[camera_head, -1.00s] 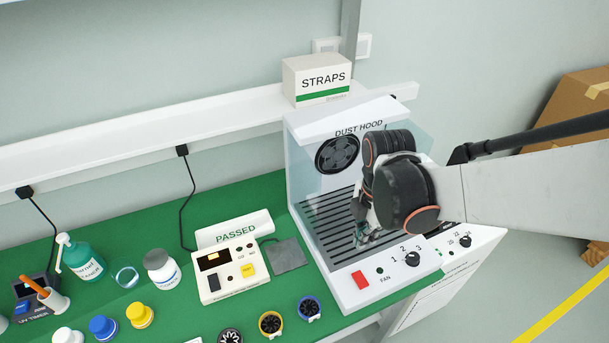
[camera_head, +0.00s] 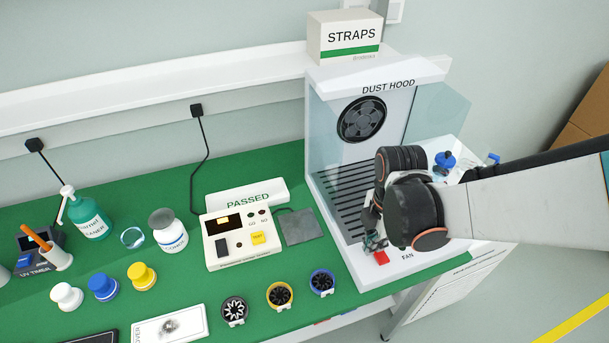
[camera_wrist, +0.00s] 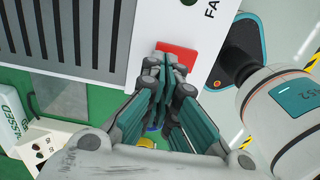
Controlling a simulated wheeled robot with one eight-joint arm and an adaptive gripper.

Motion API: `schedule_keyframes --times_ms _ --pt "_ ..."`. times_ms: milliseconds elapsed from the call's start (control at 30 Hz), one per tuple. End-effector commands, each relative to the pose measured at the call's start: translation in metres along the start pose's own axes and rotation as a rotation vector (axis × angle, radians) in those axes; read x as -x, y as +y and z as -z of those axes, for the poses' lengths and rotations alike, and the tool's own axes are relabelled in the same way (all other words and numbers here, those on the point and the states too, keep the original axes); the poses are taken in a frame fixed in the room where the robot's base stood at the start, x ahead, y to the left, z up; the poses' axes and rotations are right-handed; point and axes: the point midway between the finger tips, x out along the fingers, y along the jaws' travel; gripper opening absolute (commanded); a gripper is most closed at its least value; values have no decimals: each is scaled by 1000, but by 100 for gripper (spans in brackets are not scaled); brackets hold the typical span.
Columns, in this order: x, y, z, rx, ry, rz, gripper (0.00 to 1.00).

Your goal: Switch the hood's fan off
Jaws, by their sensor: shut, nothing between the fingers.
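The dust hood (camera_head: 388,86) stands at the right end of the green bench, with a round dark fan (camera_head: 361,120) in its back wall and a slotted grille below. On its white front strip is a red switch (camera_head: 381,257) beside the FAN label; it also shows in the wrist view (camera_wrist: 178,52). My gripper (camera_head: 374,243) is shut and empty, its fingertips right at the red switch and partly covering it. I cannot tell whether they touch it. In the wrist view a small dark-green lamp (camera_wrist: 190,2) is cut by the top edge. My arm hides the fan knob in the head view.
A tester box (camera_head: 238,240) with a yellow button and a PASSED sign stand left of the hood. Several small fans, such as a blue-rimmed one (camera_head: 322,282), lie along the front. The STRAPS box (camera_head: 344,36) sits on the shelf above. Clear side panels flank the hood.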

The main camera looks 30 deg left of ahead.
Motion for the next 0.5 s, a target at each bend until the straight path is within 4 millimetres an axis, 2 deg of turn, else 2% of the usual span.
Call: schedule_keyframes --times_ms 500 --pt "-8 2 0 0 0 0 0"
